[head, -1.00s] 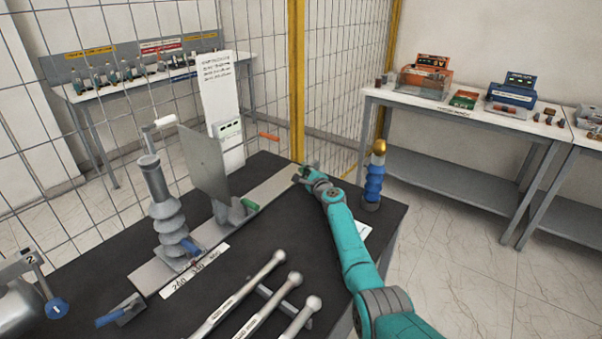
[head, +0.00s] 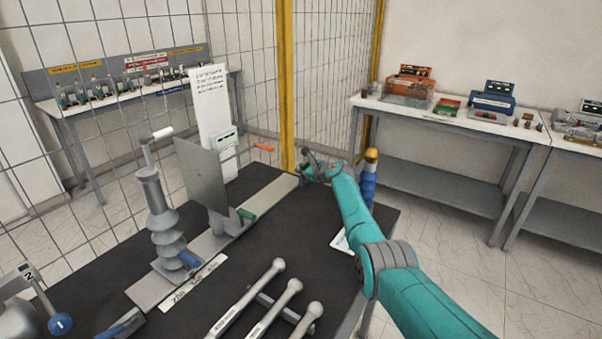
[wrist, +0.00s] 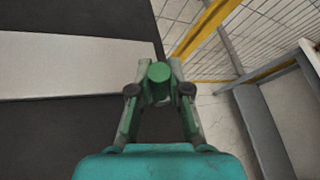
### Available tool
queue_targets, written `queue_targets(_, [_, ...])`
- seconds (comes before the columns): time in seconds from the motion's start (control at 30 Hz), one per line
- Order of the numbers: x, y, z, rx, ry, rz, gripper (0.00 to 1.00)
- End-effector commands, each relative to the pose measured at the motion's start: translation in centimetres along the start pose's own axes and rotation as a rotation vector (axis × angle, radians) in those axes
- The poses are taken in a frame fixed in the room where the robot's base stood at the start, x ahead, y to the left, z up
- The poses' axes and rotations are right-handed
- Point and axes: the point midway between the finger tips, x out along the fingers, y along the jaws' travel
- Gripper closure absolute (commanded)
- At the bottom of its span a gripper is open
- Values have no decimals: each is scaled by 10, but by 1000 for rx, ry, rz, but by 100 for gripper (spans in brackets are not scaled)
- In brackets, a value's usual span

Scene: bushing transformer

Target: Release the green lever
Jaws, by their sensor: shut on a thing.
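My gripper (head: 308,160) is at the far end of the pale metal rail (head: 283,186) on the dark tabletop. In the wrist view, my gripper (wrist: 159,88) has its fingers closed on a short green cylinder (wrist: 159,76), seen nearly end on. I cannot tell whether this is the end of a lever or a separate piece. A green handle (head: 246,214) also shows on the rail beside the upright grey plate (head: 203,172), well to the left of my gripper and apart from it.
A blue ribbed bushing with a gold top (head: 370,170) stands close to the right of my gripper, partly behind my arm. A ribbed grey bushing (head: 164,225) stands on the rail's near part. Metal rods (head: 265,310) lie in front. A yellow-framed mesh fence (head: 285,80) stands behind.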

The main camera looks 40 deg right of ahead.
Motion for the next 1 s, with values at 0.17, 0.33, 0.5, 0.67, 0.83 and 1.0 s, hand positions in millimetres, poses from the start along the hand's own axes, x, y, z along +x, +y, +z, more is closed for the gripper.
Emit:
queue_targets(0.17, [0,-3,3,86,19,47,100])
queue_targets(0.33, [0,-4,4,139,29,74,100])
queue_targets(0.5, [0,-4,3,163,35,88,100])
queue_targets(0.67, [0,-4,3,168,36,91,100])
queue_targets(0.83, [0,-4,3,168,36,91,100])
queue_targets(1.0, [0,-4,4,168,36,90,66])
